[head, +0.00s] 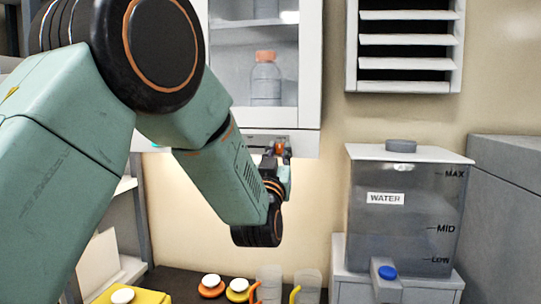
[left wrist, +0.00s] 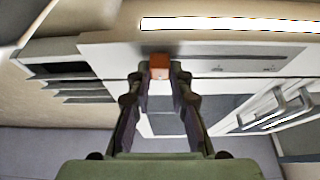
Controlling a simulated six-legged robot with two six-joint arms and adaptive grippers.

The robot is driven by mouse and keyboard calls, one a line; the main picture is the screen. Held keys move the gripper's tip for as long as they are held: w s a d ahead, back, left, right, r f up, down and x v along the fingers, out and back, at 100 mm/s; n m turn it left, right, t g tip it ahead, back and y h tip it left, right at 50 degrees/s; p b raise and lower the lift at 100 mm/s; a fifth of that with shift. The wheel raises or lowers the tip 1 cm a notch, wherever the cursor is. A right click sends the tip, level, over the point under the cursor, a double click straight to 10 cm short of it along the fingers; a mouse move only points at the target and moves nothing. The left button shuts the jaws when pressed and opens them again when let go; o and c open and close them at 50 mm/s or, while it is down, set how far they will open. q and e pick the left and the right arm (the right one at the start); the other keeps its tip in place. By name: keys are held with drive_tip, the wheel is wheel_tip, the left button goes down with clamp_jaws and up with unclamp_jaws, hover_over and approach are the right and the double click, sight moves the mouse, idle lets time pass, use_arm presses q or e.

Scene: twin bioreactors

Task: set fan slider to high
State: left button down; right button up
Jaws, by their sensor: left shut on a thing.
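The orange fan slider knob (head: 279,148) sits on the front strip (head: 256,142) under the white glass-fronted cabinet, toward the strip's right part in the head view. The strip's markings are too small to read. My left gripper (head: 281,155) reaches up to the strip and is shut on the knob. In the left wrist view the orange knob (left wrist: 159,66) lies between the fingertips of my left gripper (left wrist: 159,80). A dark slot (left wrist: 230,69) shows on the panel to its right there. My right gripper is not in view.
A bottle with an orange cap (head: 265,78) stands in the cabinet. A louvred vent (head: 405,42) is on the wall at right. A water tank (head: 403,215) stands below it. Cups (head: 307,288) and white-topped orange and yellow items (head: 212,286) are on the dark counter below.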

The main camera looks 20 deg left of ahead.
use_arm(q)
drive_tip(key=shift+d+r, duration=0.1)
drive_tip(key=shift+d, duration=0.1)
idle(0.3)
drive_tip(key=c, duration=1.6)
unclamp_jaws()
drive_tip(key=o, duration=0.4)
drive_tip(key=shift+d, duration=0.15)
drive_tip(key=shift+s+f, duration=0.2)
drive_tip(key=v, duration=1.1)
drive_tip(key=shift+s, duration=0.25)
